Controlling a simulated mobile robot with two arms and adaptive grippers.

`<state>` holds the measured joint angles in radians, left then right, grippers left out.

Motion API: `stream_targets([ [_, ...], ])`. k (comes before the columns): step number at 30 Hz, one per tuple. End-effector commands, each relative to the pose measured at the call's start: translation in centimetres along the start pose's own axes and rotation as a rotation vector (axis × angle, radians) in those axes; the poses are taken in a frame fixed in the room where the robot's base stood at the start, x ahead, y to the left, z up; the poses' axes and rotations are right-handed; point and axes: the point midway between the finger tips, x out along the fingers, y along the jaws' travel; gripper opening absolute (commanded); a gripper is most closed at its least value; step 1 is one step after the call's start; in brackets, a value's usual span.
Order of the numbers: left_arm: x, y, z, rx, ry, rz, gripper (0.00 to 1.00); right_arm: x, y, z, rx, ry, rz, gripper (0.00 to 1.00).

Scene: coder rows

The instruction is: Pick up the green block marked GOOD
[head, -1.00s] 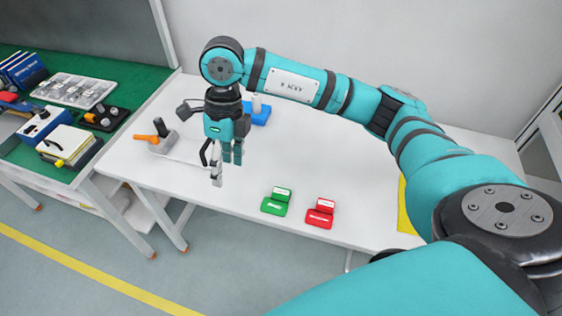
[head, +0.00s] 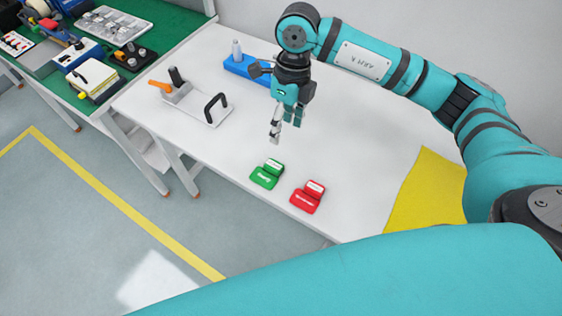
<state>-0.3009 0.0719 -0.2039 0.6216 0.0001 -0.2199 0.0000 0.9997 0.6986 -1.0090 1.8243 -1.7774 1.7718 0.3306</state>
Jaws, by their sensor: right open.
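The green block (head: 267,174) has a white label, too small to read for certain, and sits near the front edge of the white table (head: 225,147). A red block (head: 307,197) of the same shape sits just to its right, apart from it. My right gripper (head: 285,131) hangs fingers down above the table, behind the green block. It is open and empty, apart from both blocks. My left gripper is not in view.
A grey tray with a black handle (head: 215,106) and a blue fixture with a peg (head: 242,66) stand farther back. A yellow mat (head: 425,190) lies at the right. A green bench (head: 150,18) with tools stands at the left.

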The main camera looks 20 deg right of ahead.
Motion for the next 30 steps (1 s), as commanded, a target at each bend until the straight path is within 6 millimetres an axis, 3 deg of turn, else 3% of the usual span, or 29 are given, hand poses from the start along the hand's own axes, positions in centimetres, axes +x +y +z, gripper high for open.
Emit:
stream_targets([
  [9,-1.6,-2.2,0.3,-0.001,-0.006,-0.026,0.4,6.6,0.1,0.0,0.001,0.003,0.002,0.6],
  [20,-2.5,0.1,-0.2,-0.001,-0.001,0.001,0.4,9.7,0.0,0.4,0.001,0.002,0.002,0.6],
  [25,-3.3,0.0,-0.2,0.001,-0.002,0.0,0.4,12.4,-0.2,0.8,0.001,0.003,0.003,0.6],
  [30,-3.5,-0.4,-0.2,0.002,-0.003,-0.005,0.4,13.7,-0.3,0.8,0.0,0.0,0.0,0.6],
])
